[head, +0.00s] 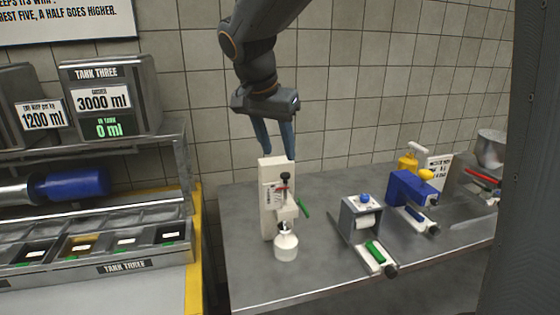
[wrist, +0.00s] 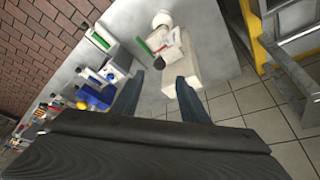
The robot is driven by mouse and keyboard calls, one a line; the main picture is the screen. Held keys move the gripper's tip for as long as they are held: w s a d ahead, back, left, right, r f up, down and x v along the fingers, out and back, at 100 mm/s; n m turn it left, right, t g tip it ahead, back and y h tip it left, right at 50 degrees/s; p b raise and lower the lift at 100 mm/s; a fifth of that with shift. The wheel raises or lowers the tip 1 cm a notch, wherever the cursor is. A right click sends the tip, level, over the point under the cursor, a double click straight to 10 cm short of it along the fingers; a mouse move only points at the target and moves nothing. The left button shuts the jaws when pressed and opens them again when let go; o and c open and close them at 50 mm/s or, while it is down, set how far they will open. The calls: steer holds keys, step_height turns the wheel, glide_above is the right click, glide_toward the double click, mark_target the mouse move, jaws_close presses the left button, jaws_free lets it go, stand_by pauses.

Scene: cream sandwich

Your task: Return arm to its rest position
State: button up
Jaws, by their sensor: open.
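My gripper (head: 276,140) is above and behind the cream-white dispenser stand (head: 268,205) on the grey table. Its two blue fingers point down and stand apart, with nothing seen between them. In the wrist view the gripper (wrist: 156,95) also shows open fingers, with the white stand (wrist: 211,68) near the right finger. Whether the fingers touch the stand cannot be told. A white bottle (head: 286,246) stands at the front foot of the stand. My arm comes down from the top of the head view.
A metal rack with tanks (head: 110,95) stands left, beyond a gap. A tiled wall is behind.

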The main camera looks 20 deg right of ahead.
steer(key=shift+s+a+r, duration=0.1)
steer(key=shift+s+r, duration=0.05)
steer(key=shift+r, duration=0.25)
steer(key=s+d+f+n+g+y+b, duration=0.1)
steer(key=s+f+n+b, duration=0.1)
steer(key=s+f+n, duration=0.2)
steer(key=s+d+f+n+y+b, duration=0.2)
steer(key=s+f+n, duration=0.3)
steer(key=f, duration=1.6)
steer(key=s, duration=0.5)
steer(key=shift+s+d+g, duration=0.25)
steer(key=shift+s+g, duration=0.1)
steer(key=shift+g, duration=0.05)
